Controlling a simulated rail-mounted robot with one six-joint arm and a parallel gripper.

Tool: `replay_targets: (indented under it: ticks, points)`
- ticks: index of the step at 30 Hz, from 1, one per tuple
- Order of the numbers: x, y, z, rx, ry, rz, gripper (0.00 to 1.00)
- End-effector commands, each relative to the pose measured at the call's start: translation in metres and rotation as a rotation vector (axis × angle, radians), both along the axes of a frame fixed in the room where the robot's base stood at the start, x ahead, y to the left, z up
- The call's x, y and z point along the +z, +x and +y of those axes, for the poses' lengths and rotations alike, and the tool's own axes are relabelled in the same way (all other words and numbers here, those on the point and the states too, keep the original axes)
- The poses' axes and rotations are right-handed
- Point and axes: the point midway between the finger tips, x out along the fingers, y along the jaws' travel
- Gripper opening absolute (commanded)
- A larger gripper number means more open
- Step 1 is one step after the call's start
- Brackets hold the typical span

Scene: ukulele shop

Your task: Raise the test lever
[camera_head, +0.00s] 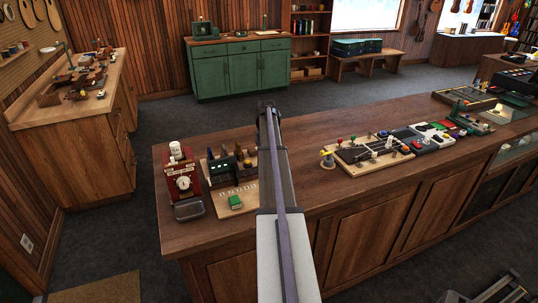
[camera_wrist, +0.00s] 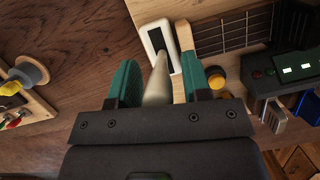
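The lever (camera_wrist: 156,84) is a cream rod in the wrist view. It rises from a white plate with a dark slot (camera_wrist: 160,45) and points toward the camera. My gripper (camera_wrist: 156,57) has two green fingers, one on each side of the rod. A gap shows between the rod and each finger, so the gripper is open around it. The rod's near end is hidden behind the dark gripper body. In the head view my arm hides the gripper and the lever.
The head view shows a red dial box (camera_head: 183,184) on the wooden counter (camera_head: 315,184).

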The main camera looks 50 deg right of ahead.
Motion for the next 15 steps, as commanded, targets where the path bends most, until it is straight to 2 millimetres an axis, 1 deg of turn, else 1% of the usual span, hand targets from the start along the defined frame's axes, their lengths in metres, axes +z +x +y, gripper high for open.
replay_targets:
  ticks: [7,10,13,15]
  points:
    - [0.000,-0.001,0.000,0.000,0.001,0.001,0.50]
    - [0.004,0.000,0.000,0.000,0.001,0.001,0.50]
    - [0.017,0.002,-0.002,0.000,0.001,0.001,0.50]
    - [0.031,0.005,-0.005,0.000,0.001,0.001,0.50]
